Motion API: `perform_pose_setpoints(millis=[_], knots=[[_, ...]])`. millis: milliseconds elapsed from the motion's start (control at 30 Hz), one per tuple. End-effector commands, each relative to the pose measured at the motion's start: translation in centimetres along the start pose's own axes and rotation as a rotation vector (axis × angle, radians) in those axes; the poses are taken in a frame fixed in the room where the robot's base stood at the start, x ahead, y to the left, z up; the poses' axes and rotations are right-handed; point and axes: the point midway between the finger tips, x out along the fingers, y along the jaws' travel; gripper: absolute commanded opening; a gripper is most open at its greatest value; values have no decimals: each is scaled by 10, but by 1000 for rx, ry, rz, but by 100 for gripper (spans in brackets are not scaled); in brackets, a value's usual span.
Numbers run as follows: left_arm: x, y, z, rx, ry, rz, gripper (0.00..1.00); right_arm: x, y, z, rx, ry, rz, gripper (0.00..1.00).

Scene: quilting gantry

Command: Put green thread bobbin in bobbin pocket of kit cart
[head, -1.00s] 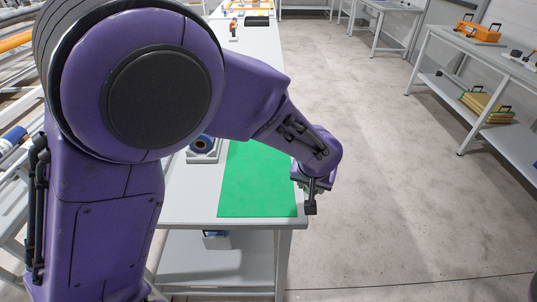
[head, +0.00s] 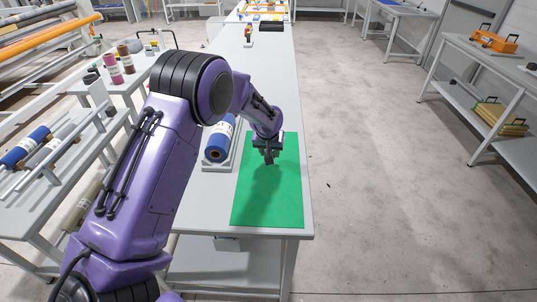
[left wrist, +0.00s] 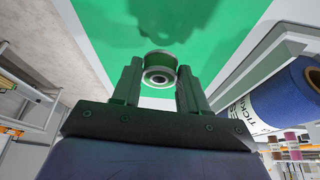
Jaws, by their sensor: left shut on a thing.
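My left gripper (head: 270,157) is over the green mat (head: 268,205) on the long table in the head view. In the left wrist view its two fingers (left wrist: 159,85) are shut on a small round green thread bobbin (left wrist: 160,66), with pale rims and a dark hole in its middle. The bobbin is held above the green mat, whose surface shows the gripper's shadow. In the head view the bobbin is too small and dark to make out. No bobbin pocket can be made out, and I cannot tell which stand is the kit cart. My right gripper is not in view.
A blue roll (head: 219,138) lies in a pale tray left of the mat, close to my left arm; it also shows in the left wrist view (left wrist: 290,95). Side tables on the left hold rolls and thread cones (head: 112,68). The floor (head: 380,190) on the right is clear.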

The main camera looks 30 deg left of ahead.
Motion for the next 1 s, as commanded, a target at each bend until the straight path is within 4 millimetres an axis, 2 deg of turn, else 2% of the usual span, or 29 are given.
perform_pose_setpoints(millis=[100,200,300,667,700,767,1000], knots=[[15,-4,-4,-1,-2,0,15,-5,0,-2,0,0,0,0],[28,-3,4,1,-4,0,15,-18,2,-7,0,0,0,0],[39,-3,7,0,0,1,15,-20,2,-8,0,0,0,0],[46,-3,10,0,1,1,15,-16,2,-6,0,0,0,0],[45,-3,10,0,1,1,53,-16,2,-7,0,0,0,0],[45,-3,10,0,1,1,69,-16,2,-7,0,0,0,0],[44,-3,10,0,1,1,69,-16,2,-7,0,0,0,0]])
